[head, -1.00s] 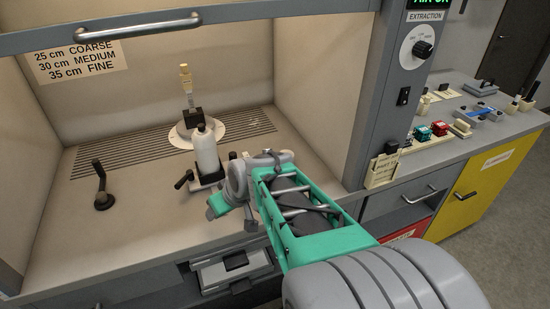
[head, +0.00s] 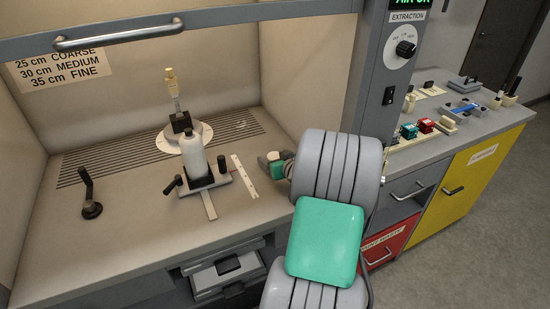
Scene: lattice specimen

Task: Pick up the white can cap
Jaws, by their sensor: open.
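A white can (head: 194,157) stands upright in a dark holder on the hood floor. I see nothing held in the part that shows.
Behind the can, a tan-topped piece (head: 174,90) stands on a round white plate (head: 172,143). A pale ruled strip (head: 244,176) lies right of the can. The hood's right post (head: 375,95) stands beside my arm.

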